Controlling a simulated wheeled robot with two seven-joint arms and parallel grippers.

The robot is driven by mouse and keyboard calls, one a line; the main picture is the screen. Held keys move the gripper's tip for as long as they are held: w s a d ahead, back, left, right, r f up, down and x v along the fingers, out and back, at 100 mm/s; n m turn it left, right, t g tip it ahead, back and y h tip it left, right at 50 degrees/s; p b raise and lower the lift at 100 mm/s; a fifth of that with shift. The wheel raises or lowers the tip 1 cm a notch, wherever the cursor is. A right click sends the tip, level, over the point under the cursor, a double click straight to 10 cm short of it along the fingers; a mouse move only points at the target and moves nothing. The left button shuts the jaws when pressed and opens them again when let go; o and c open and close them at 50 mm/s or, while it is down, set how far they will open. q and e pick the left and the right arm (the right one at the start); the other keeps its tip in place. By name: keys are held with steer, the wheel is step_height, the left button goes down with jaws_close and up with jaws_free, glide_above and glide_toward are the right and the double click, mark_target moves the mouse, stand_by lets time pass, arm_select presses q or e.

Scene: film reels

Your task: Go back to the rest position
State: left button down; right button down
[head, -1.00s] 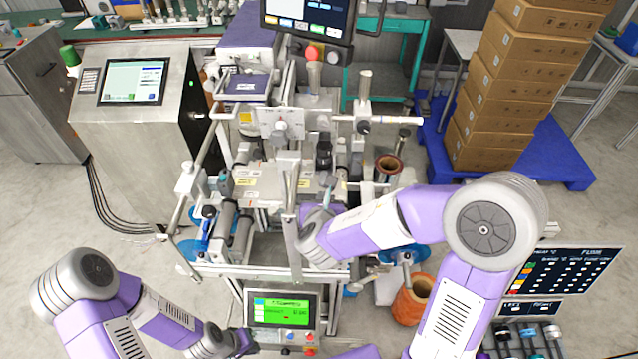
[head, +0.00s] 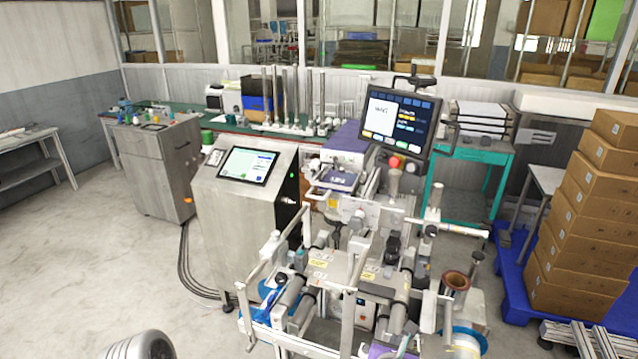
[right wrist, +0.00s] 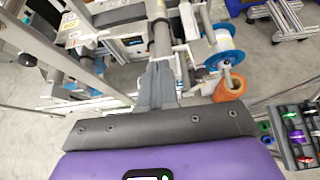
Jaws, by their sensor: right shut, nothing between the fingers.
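My right gripper (right wrist: 156,84) shows in the right wrist view with its grey fingers together and nothing between them. It is near the front of the film machine, with rollers and rails just beyond its tips. I cannot tell whether it touches the frame. In the head view only a small part of my right arm shows at the bottom edge. My left gripper is out of view; only a rounded grey joint of my left arm shows at the bottom left. The film machine (head: 350,270) stands in the lower middle of the head view.
A blue-and-white reel (right wrist: 224,46) and an orange roll (right wrist: 230,86) sit right of the right gripper. A steel cabinet with a screen (head: 235,225) stands left of the machine. Stacked cartons (head: 585,215) stand on a blue pallet (head: 515,285) at right. Floor at left is clear.

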steer(key=s+f+m+g+y, duration=0.1)
steer(key=s+f+m+g, duration=0.35)
steer(key=f, duration=0.65)
steer(key=s+a+f+m+g+y, duration=0.45)
steer(key=s+f+m, duration=0.25)
steer(key=m, duration=0.4)
steer(key=s+a+f+m+g+y, duration=0.35)
steer(key=s+a+f+m, duration=0.25)
steer(key=s+f+m, duration=0.3)
steer(key=d+f+m, duration=0.1)
steer(key=m, duration=0.2)
steer(key=w+d+f+m+t, duration=0.1)
steer(key=m, duration=0.2)
steer(key=w+d+f+m+t, duration=0.1)
steer(key=m, duration=0.3)
steer(key=shift+d+f+h, duration=0.25)
steer(key=shift+f+h, duration=0.15)
steer(key=shift+s+d, duration=0.1)
